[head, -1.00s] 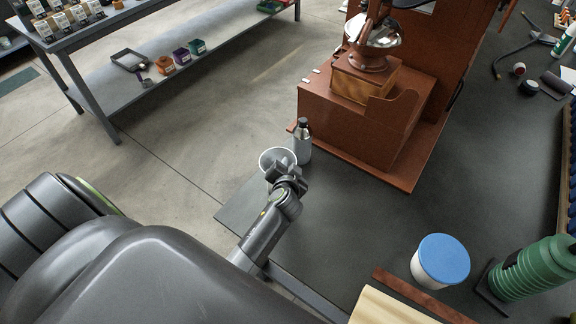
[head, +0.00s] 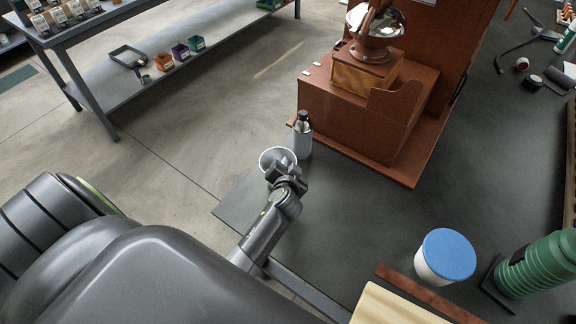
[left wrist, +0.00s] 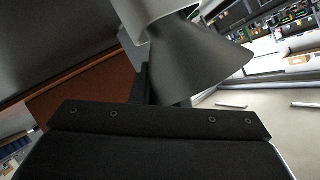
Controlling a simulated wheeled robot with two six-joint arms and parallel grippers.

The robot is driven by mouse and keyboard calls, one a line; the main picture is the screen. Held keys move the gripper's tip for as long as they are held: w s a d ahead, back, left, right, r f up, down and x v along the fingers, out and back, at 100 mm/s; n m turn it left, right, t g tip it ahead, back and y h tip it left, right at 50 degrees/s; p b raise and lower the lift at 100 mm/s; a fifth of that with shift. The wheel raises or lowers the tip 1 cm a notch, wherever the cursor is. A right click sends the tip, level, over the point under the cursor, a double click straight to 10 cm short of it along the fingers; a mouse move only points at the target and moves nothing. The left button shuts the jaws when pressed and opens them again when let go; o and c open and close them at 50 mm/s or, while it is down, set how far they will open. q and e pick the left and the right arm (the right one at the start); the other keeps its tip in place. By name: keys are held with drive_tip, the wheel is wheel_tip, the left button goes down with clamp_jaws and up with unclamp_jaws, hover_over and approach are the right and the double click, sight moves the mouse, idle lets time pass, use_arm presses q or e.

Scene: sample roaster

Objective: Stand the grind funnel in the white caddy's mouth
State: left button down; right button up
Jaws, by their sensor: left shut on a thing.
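The grind funnel, a grey cone with a pale rim (head: 268,158), is held by my left gripper (head: 284,172) over the near-left edge of the dark bench. In the left wrist view the funnel's cone (left wrist: 197,62) flares beyond the jaws, and its top is cut off by the frame. The gripper is shut on the funnel; its exact hold is partly hidden. A white tub (head: 430,268) with a blue top stands upright at the front right of the bench, well apart from the funnel. It is the only white caddy-like container I see; its mouth is covered by the blue top. My right gripper is not in view.
A grey bottle with a black cap (head: 303,138) stands just beyond the funnel. A brown machine (head: 350,115) fills the back middle. The dark bench (head: 350,215) between funnel and tub is clear.

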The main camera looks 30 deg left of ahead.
use_arm(q)
drive_tip(key=shift+f+b, duration=0.5)
drive_tip(key=shift+f, duration=0.1)
drive_tip(key=c, duration=1.3)
unclamp_jaws()
